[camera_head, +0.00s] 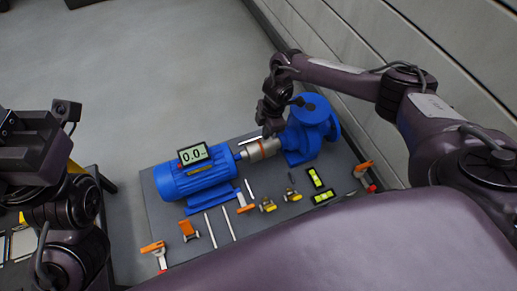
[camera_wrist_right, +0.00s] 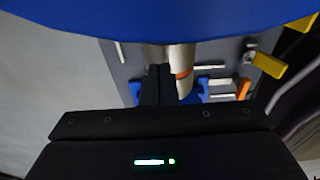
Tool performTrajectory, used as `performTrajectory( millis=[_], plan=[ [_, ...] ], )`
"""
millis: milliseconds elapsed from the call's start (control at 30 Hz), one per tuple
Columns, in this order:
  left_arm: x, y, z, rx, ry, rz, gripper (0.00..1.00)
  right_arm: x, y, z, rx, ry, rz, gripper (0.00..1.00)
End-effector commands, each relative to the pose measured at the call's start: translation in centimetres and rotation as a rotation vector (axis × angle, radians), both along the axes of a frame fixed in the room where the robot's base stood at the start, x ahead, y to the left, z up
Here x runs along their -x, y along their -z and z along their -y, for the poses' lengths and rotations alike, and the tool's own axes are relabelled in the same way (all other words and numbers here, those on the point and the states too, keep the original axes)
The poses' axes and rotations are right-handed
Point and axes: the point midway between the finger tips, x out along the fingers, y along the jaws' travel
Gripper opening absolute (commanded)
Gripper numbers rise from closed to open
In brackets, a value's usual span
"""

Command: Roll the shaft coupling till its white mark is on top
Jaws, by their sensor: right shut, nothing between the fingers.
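The shaft coupling (camera_head: 263,149) is a pale metal cylinder with an orange-brown band. It sits between the blue motor (camera_head: 195,176) and the blue pump (camera_head: 309,128). I cannot make out its white mark. My right gripper (camera_head: 268,122) is shut and empty, just behind the coupling in the head view. In the right wrist view its dark fingers (camera_wrist_right: 157,84) are together beside the coupling (camera_wrist_right: 183,62); I cannot tell whether they touch it. My left arm shows at the left of the head view, its gripper (camera_head: 28,140) away from the skid, jaw state unclear.
The grey skid plate (camera_head: 155,220) carries a display (camera_head: 193,154) reading 0.0 on the motor, several orange-handled clamps (camera_head: 187,230), white strips (camera_head: 210,230) and yellow-green levels (camera_head: 315,178) in front. A panelled wall (camera_head: 340,40) stands behind at right. Open floor lies behind the motor.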

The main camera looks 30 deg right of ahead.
Motion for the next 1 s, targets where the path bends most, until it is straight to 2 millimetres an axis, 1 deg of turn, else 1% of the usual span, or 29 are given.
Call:
performTrajectory(
  millis=[367, 1000],
  plan=[
    [-0.1, 0.2, 0.0, -0.002, -0.002, -0.003, 0.36, 0.0, 0.1, 0.0, 0.000, 0.000, 0.000, 0.00],
    [0.0, 0.7, 0.0, 0.000, 0.000, -0.001, 0.36, 0.0, 1.0, 0.0, 0.000, 0.000, 0.000, 0.00]
  ],
)
